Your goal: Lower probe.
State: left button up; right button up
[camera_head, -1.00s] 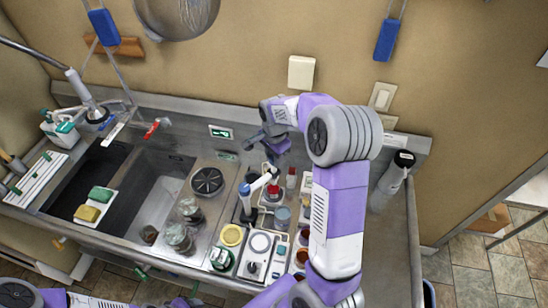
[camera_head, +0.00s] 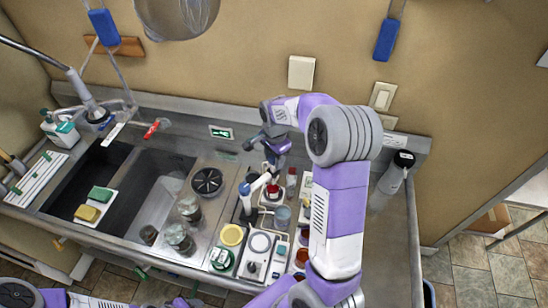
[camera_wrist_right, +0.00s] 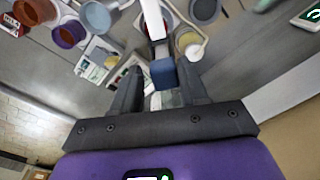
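The probe stand has a blue hub (camera_head: 244,188) and a white swing arm (camera_head: 262,181) reaching over the cluster of vessels. In the right wrist view the white arm (camera_wrist_right: 152,18) comes down from the top, with a blue block (camera_wrist_right: 163,73) at its end. My right gripper (camera_head: 270,163) is over the far end of that arm. In the wrist view its two dark fingers (camera_wrist_right: 160,72) are apart, one on each side of the blue block, with a visible gap. The probe's lower part cannot be made out.
A red-topped vessel (camera_head: 273,190) and a grey-blue cup (camera_head: 283,214) stand under and beside the arm. A yellow lid (camera_head: 232,235) and a white scale (camera_head: 260,243) lie nearer. Glass jars (camera_head: 180,238) stand at left by the sink.

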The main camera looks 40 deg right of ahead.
jog(key=shift+o, duration=0.4)
jog(key=shift+s+f+g, duration=0.3)
jog(key=shift+s+f, duration=0.2)
jog(key=shift+f, duration=0.4)
jog(key=shift+w+d+f, duration=0.1)
jog(key=shift+w+d, duration=0.2)
jog(key=shift+w, duration=0.3)
notch_tip(320, 180, up, 6)
jog(key=shift+w+r, duration=0.1)
jog(key=shift+r, duration=0.65)
